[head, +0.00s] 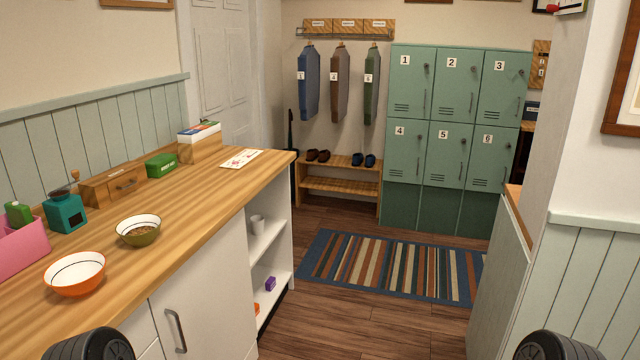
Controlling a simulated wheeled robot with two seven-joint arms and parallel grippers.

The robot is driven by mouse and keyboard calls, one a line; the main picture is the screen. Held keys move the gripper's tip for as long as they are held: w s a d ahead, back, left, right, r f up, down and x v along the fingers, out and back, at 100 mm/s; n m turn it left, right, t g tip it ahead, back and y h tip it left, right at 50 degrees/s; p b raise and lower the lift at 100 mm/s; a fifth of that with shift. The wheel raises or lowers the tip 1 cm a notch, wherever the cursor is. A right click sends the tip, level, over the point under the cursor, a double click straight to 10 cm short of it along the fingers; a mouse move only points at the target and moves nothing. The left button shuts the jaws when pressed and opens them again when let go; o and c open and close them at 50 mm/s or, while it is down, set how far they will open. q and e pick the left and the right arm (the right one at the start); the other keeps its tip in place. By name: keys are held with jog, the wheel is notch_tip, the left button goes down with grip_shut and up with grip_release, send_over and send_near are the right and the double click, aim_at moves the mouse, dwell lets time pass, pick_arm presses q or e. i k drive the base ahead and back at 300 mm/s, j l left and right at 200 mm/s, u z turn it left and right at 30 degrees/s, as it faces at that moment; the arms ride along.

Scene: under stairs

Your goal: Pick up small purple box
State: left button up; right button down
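The small purple box (270,283) sits on the lower shelf of the open end shelving (284,232) of the white counter unit, near the shelf's front edge. It looks tiny from here, and nothing covers it. Neither of my grippers shows in the head view. Only dark, ribbed rounded parts, which look like my own arms, show at the bottom left and bottom right edges.
The wooden countertop (200,195) holds an orange bowl (75,285), an olive bowl (138,236) and several boxes. A white cup (257,224) stands on the upper shelf. A striped rug (395,265) lies on open floor. A green-grey cabinet (500,275) bounds the right.

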aim_at(270, 284)
jog(key=i+l+z, duration=0.25)
jog(key=i, duration=1.05)
jog(key=i+j+z, duration=0.25)
jog(key=i, duration=1)
jog(key=i+l+u, duration=0.15)
jog(key=i+u, duration=0.25)
jog(key=i+l+u, duration=0.4)
jog(key=i, duration=0.25)
jog(key=i+l+u, duration=1.15)
jog(key=l, duration=0.45)
jog(key=i+l+u, duration=0.15)
jog(key=l+u, duration=0.25)
jog(key=l, duration=0.3)
